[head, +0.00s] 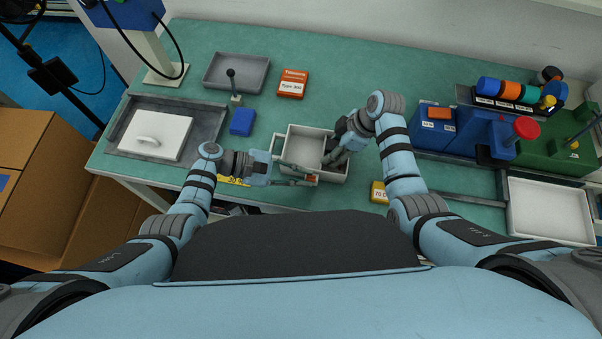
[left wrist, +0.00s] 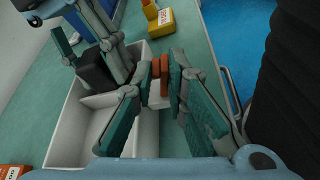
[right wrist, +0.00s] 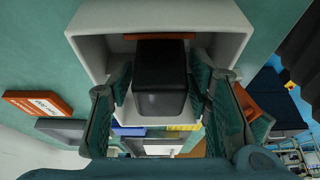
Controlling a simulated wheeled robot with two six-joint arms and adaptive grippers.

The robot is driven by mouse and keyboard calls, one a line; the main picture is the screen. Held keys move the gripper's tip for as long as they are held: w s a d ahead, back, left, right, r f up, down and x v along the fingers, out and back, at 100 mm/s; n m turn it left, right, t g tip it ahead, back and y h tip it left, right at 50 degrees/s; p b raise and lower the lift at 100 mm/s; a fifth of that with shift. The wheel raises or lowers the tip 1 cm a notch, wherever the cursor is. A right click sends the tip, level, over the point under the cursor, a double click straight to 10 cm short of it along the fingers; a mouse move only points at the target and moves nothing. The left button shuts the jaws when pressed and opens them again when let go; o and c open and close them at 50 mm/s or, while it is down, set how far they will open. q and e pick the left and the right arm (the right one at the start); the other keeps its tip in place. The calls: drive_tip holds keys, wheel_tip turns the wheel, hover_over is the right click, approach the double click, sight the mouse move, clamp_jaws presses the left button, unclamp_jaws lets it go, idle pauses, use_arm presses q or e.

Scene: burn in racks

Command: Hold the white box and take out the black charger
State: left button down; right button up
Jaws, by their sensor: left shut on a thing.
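The white box (head: 303,146) stands near the table's front edge, with an inner divider. My left gripper (head: 296,176) is shut on its near wall, at an orange-brown patch (left wrist: 164,72) that shows in the left wrist view (left wrist: 160,82). The black charger (right wrist: 160,75) is inside the box, in the right compartment as the head view shows it. My right gripper (head: 334,158) reaches down into that compartment. In the right wrist view its fingers (right wrist: 160,95) stand open on both sides of the charger, with narrow gaps. The charger also shows in the left wrist view (left wrist: 94,70).
A blue block (head: 242,122), a grey tray (head: 228,72) and an orange box (head: 292,84) lie behind and left. A yellow box (head: 379,192) is right of the white box. Blue and green equipment (head: 480,135) stands at right. Table behind the box is clear.

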drive_tip(key=shift+o, duration=0.3)
drive_tip(key=shift+r, duration=0.1)
use_arm(q)
drive_tip(key=c, duration=1.5)
unclamp_jaws()
use_arm(e)
drive_tip(key=v, duration=1.2)
use_arm(q)
drive_tip(key=v, duration=1.2)
drive_tip(key=shift+s+d, duration=0.1)
